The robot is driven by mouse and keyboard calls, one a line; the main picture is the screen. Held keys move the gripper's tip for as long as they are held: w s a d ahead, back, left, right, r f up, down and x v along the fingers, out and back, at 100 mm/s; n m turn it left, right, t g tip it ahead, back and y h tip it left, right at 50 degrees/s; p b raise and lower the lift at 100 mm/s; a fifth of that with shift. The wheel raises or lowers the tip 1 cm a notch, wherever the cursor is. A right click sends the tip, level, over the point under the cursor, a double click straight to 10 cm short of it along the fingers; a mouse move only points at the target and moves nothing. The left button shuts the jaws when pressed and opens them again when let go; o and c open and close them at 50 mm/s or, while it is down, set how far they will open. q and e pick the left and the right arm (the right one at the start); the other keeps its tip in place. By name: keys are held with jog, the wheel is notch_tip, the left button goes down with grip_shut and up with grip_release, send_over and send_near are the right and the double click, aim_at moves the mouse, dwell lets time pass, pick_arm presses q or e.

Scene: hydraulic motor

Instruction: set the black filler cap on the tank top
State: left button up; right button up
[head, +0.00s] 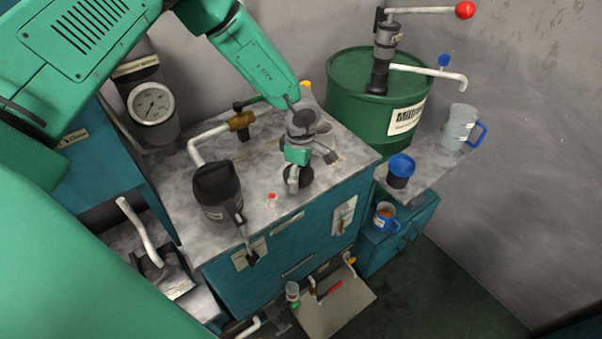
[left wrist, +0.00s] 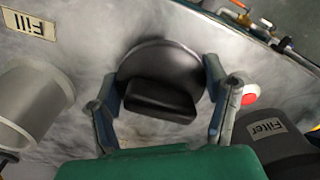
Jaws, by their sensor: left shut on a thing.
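My left gripper (head: 302,178) reaches down over the grey marbled tank top (head: 345,155). In the left wrist view its two fingers (left wrist: 160,95) are shut on the black filler cap (left wrist: 160,70), one on each side. The cap is round with a raised bar across it. In the head view the cap (head: 304,176) shows dark below the gripper, partly hidden by the fingers. I cannot tell whether it touches the surface. A grey filler neck (left wrist: 30,100) stands left of the cap in the left wrist view, near a "Fill" label (left wrist: 29,24). My right gripper is not in view.
A black filter housing (head: 218,188) and a red button (head: 271,196) are close by on the tank top. A brass-fitted pipe (head: 240,122) and a gauge (head: 151,103) stand behind. A green drum (head: 350,90) and a side shelf with a blue-lidded jar (head: 400,172) are right.

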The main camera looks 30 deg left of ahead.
pick_arm(q)
jog(key=shift+a+f, duration=0.1)
jog(key=shift+a, duration=0.1)
jog(key=o, duration=0.9)
jog(key=shift+s+a+f, duration=0.1)
jog(key=shift+a+f, duration=0.05)
jog(key=shift+a, duration=0.1)
jog(key=shift+c, duration=0.2)
jog(key=o, duration=0.3)
jog(key=shift+a, duration=0.2)
jog(key=shift+a+f, duration=0.1)
jog(key=shift+a, duration=0.15)
jog(key=shift+d+r, duration=0.35)
jog(key=shift+r, duration=0.1)
jog(key=r, duration=0.4)
jog(key=d+r, duration=0.1)
jog(key=r, duration=0.1)
jog(key=shift+r, duration=0.35)
jog(key=r, duration=0.2)
jog(key=a+r, duration=0.1)
jog(key=r, duration=0.1)
jog(key=shift+a, duration=0.1)
jog(key=shift+d+r+b, duration=0.3)
jog(key=shift+d+r, duration=0.1)
jog(key=shift+r, duration=0.1)
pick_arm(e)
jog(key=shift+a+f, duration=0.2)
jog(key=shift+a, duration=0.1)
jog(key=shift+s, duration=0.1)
